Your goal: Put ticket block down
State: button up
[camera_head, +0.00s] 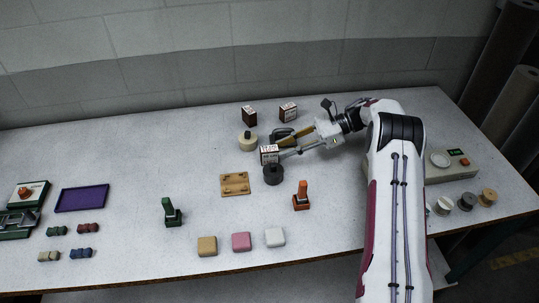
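A ticket block (269,155), a small dark brown block with a white printed face, is at the tips of my gripper (279,148). My gripper reaches in from the right with its fingers pointing left, and they appear closed on the block. The block looks upright, just behind and above a dark round piece (273,175); whether it touches the table is hard to tell. Two similar dark blocks with white print stand at the back, one on the left (249,116) and one on the right (288,112).
A cream round piece (248,142) and a wooden plate (235,184) lie left of my gripper. A purple tray (82,198) lies left.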

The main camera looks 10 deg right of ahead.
aim_at(265, 154)
jog(key=shift+x, duration=1.1)
jog(key=shift+a, duration=0.1)
jog(key=shift+r+x, duration=0.15)
jog(key=shift+x, duration=1.1)
jog(key=shift+r+x, duration=0.15)
jog(key=shift+x, duration=1.1)
jog(key=shift+w+a, duration=0.1)
grip_shut()
